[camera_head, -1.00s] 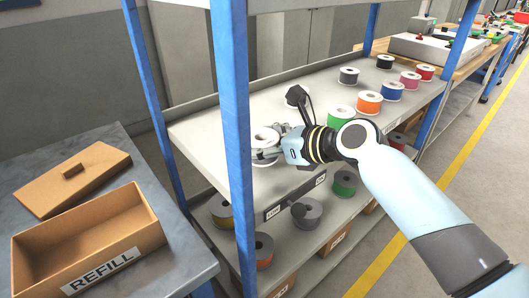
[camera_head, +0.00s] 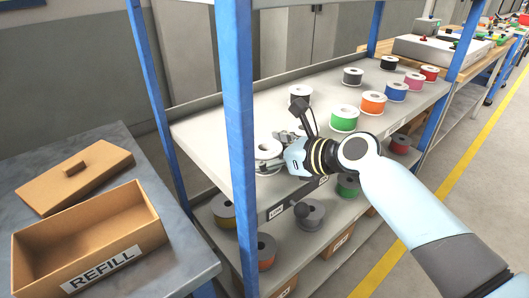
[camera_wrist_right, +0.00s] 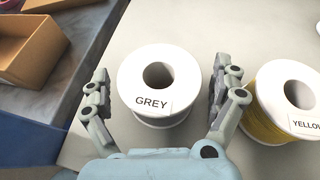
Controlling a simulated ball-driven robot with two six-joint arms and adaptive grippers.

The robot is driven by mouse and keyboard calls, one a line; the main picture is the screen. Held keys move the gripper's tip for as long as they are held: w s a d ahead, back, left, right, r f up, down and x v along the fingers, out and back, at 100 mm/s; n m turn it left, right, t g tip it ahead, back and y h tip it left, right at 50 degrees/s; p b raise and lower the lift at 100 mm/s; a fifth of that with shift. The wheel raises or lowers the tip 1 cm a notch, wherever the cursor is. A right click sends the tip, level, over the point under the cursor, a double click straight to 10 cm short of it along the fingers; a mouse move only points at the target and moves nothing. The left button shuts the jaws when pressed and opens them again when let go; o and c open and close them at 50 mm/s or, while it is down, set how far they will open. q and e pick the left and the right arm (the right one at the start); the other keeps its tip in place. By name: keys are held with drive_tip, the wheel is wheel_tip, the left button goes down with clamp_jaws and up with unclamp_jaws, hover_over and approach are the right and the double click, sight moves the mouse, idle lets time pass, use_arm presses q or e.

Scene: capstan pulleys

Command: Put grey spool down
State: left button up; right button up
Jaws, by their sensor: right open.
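The grey spool (camera_head: 267,148) has white flanges and appears to stand upright on the upper shelf (camera_head: 205,130), near its left end. In the right wrist view the grey spool (camera_wrist_right: 158,84) shows its "GREY" label and centre hole. My right gripper (camera_head: 279,146) reaches it from the right. In the wrist view the right gripper's fingers (camera_wrist_right: 160,90) are spread on both sides of the spool, with visible gaps. My left gripper is out of view.
A yellow spool (camera_wrist_right: 287,100) stands close to the right finger in the wrist view. A black spool (camera_head: 300,95) and a green spool (camera_head: 344,118) stand farther along the shelf. A blue post (camera_head: 240,150) rises just left of the grey spool. A REFILL box (camera_head: 90,240) sits on the left table.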

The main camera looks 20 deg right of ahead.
drive_tip(key=shift+r, duration=0.2)
drive_tip(key=p+v, duration=0.2)
drive_tip(key=v, duration=1)
